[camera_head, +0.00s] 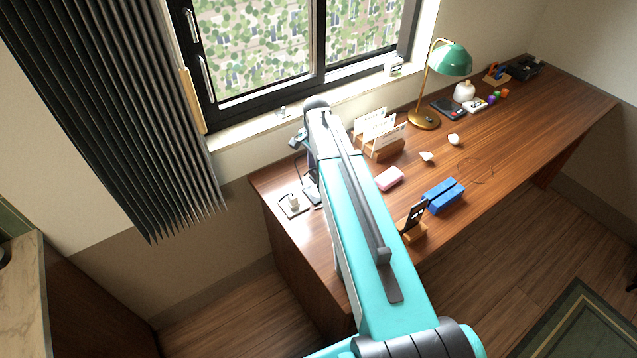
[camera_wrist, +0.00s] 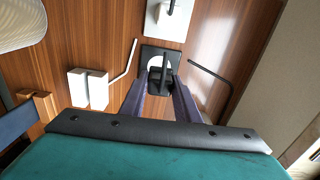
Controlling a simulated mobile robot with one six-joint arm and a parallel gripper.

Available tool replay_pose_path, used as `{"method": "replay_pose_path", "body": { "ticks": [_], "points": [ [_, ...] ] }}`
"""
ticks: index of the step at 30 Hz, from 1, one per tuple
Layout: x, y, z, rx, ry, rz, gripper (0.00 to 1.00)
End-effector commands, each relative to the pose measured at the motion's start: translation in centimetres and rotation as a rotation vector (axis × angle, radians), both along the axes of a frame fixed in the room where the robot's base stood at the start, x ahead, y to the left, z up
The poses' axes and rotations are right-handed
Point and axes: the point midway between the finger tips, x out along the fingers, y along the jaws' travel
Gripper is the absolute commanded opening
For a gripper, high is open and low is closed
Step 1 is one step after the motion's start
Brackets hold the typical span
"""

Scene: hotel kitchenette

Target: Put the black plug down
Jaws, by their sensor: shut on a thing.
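In the wrist view, my gripper (camera_wrist: 160,84) points down at the desk with its two purple fingers close together, shut on the black plug (camera_wrist: 155,80). The plug is over or at a dark square plate (camera_wrist: 147,52) with a pale round face. I cannot tell whether the plug touches the plate. In the head view, my arm hides most of the gripper and the black plug near the desk's left end.
A white plug (camera_head: 293,202) on a plate stands close by at the desk's left end. A wooden card holder (camera_head: 381,151), a pink block (camera_head: 390,179), a phone on a stand (camera_head: 411,217) and a blue case (camera_head: 443,195) are on the desk (camera_head: 520,130). Its middle right has free room.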

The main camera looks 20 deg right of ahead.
Motion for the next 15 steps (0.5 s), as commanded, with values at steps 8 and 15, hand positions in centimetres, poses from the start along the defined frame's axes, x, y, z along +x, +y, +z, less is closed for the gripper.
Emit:
{"method": "replay_pose_path", "body": {
  "ticks": [8,15],
  "points": [
    [0.5,3.4,2.6,0.0,-0.003,0.208,0.0],
    [0.3,8.1,6.6,-0.001,-0.003,0.512,0.0]
  ]
}}
